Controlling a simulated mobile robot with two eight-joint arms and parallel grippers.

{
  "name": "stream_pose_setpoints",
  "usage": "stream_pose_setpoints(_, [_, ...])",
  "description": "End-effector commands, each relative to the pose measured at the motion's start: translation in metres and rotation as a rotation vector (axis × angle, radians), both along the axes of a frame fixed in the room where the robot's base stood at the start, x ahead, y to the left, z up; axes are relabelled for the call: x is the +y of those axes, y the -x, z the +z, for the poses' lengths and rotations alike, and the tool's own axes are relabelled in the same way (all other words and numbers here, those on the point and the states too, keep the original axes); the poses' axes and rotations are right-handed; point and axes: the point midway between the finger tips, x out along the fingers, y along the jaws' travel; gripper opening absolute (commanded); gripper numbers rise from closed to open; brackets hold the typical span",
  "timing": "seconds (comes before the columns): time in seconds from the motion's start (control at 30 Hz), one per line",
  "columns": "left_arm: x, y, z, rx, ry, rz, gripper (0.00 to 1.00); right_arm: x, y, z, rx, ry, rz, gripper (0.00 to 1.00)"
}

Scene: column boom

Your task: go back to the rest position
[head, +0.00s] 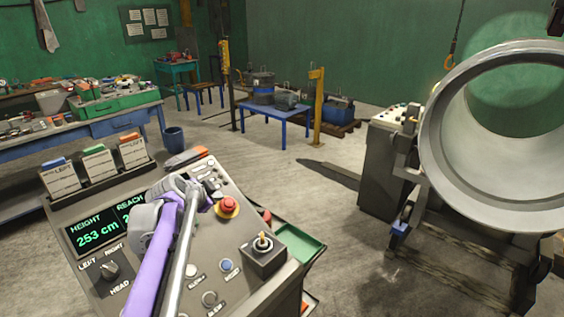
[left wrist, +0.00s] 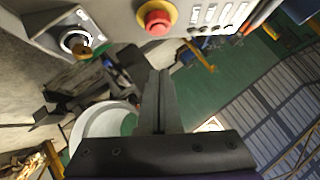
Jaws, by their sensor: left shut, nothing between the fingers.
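My left gripper (head: 198,188) is over the upper middle of the grey control panel (head: 150,272), with its purple arm coming up from the bottom edge of the head view. In the left wrist view its two dark fingers (left wrist: 158,78) are closed together with nothing between them. I cannot tell from these frames whether the gripper touches the panel. My arm hides part of the REACH readout. My right gripper is in neither view.
A large grey ring (head: 437,150) stands at right. A blue table (head: 275,111) stands farther back. Open floor lies between.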

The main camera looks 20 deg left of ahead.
Motion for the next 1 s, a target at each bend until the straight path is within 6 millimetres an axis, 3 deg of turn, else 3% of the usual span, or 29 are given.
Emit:
stream_pose_setpoints(0.17, [-0.006,0.001,-0.002,0.003,0.01,-0.001,0.0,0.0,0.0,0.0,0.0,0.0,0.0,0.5])
stream_pose_setpoints(0.27, [-0.036,0.007,-0.01,0.024,0.057,-0.002,0.0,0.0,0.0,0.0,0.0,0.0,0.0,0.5])
stream_pose_setpoints(0.37, [-0.09,0.026,-0.027,0.07,0.148,0.007,0.0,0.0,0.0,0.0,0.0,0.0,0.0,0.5])
stream_pose_setpoints(0.5, [-0.177,0.076,-0.067,0.169,0.295,0.057,0.0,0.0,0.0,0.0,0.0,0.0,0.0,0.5])
stream_pose_setpoints(0.6, [-0.226,0.122,-0.1,0.24,0.381,0.124,0.0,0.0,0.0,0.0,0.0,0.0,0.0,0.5])
stream_pose_setpoints(0.7, [-0.256,0.166,-0.131,0.294,0.441,0.202,0.0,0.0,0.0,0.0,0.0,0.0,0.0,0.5])
stream_pose_setpoints(0.83, [-0.275,0.204,-0.159,0.329,0.485,0.285,0.0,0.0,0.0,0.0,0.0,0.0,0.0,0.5])
stream_pose_setpoints(1.0, [-0.28,0.222,-0.174,0.34,0.505,0.339,0.0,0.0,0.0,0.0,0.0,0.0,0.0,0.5])
